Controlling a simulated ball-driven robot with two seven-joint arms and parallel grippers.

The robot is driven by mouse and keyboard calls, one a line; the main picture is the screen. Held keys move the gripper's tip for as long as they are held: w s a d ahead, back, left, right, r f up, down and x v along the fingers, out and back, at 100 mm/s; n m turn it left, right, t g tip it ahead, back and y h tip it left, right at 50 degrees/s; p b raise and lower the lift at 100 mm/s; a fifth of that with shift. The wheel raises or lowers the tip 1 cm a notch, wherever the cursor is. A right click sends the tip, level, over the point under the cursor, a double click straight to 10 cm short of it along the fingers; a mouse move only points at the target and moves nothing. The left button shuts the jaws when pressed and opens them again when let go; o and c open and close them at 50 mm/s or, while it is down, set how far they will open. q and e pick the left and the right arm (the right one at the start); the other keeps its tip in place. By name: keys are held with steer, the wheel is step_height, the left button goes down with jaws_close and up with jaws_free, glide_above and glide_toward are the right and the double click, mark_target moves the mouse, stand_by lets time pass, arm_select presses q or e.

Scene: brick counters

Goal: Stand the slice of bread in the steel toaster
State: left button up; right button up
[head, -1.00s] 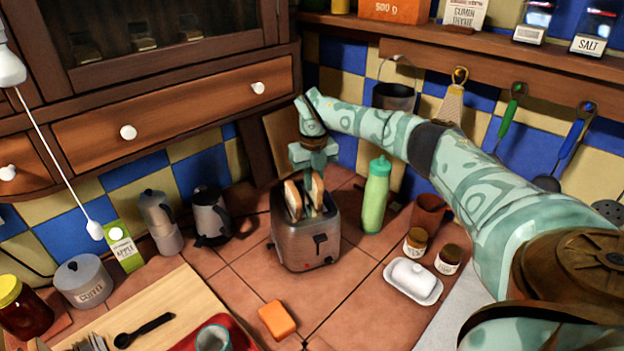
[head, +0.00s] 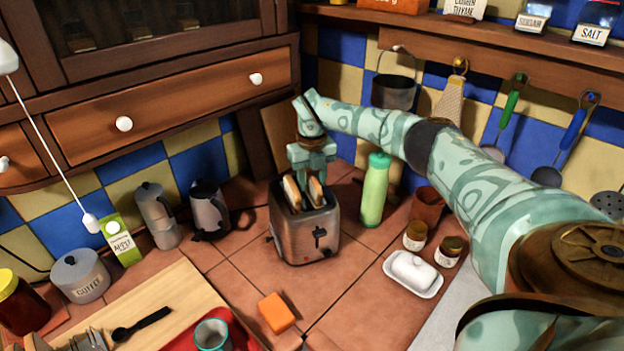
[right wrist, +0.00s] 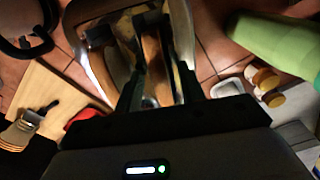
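The steel toaster (head: 298,236) stands upright on the tiled counter, its slots facing up. Two slices of bread stand in its top, a left slice (head: 291,192) and a right slice (head: 315,191), both sticking out above the slots. My right gripper (head: 309,180) points down over the toaster, with its fingers low at the slots. In the right wrist view, the right slice (right wrist: 152,66) lies between the dark fingers, and the toaster rim (right wrist: 92,66) surrounds them. I cannot tell whether the fingers press on that slice. My left gripper is not in view.
A green bottle (head: 374,190) stands close right of the toaster, below my right arm. A kettle (head: 209,211) and moka pot (head: 158,216) stand to the left. A butter dish (head: 412,274) and an orange sponge (head: 276,312) lie in front. Bare tiles surround the toaster's front.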

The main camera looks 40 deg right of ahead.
step_height(320, 180, up, 16)
steer(key=p, duration=0.2)
steer(key=shift+p, duration=0.4)
steer(key=shift+r, duration=0.1)
